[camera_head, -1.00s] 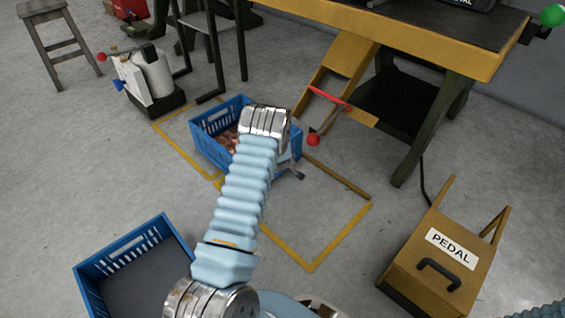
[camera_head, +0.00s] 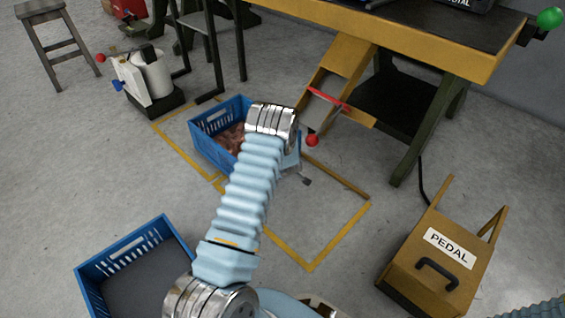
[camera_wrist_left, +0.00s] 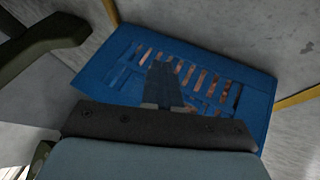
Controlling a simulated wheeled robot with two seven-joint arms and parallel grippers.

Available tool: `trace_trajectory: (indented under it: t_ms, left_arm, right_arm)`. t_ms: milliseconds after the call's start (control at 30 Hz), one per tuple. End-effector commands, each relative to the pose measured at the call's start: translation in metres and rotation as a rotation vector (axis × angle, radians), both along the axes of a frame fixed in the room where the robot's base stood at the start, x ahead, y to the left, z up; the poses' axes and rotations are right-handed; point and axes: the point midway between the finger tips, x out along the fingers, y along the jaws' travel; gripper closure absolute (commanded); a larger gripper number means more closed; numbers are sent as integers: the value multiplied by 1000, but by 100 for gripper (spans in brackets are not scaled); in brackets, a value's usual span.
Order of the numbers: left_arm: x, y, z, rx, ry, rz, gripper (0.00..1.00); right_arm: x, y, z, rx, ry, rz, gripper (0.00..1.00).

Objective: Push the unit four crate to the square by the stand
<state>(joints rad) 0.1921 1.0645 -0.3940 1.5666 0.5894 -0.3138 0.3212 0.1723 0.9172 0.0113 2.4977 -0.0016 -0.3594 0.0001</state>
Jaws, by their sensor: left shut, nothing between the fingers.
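A blue crate (camera_head: 206,150) with copper coils (camera_head: 230,139) in it stands on the floor in the head view, across part of the far yellow-taped square (camera_head: 172,142). Its near right part is hidden behind my left arm. In the left wrist view, the slotted wall of the crate (camera_wrist_left: 112,62) fills the middle, coils showing through the slots. My left gripper (camera_wrist_left: 163,68) is shut and empty, its fingers in front of that wall; whether they touch it I cannot tell. I can read no unit number on the crate. My right gripper is out of view.
A second yellow square (camera_head: 336,240) lies nearer, mostly bare floor. Another blue crate (camera_head: 128,242) is at lower left. A white canister unit (camera_head: 150,78) stands beyond the far square. A yellow pedal box (camera_head: 440,262) is at right, a workbench (camera_head: 440,45) behind.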

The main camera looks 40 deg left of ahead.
Motion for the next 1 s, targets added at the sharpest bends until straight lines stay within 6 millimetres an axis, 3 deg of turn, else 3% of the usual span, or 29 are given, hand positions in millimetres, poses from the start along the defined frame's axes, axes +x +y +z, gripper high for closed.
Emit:
trace_trajectory:
  t_ms: [433, 1000]
  left_arm:
    - [0, -4, 7, 0, 0, -1, 100]
    - [0, -4, 85, 0, 0, -1, 100]
  right_arm:
    - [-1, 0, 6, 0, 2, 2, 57]
    - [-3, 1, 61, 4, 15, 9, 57]
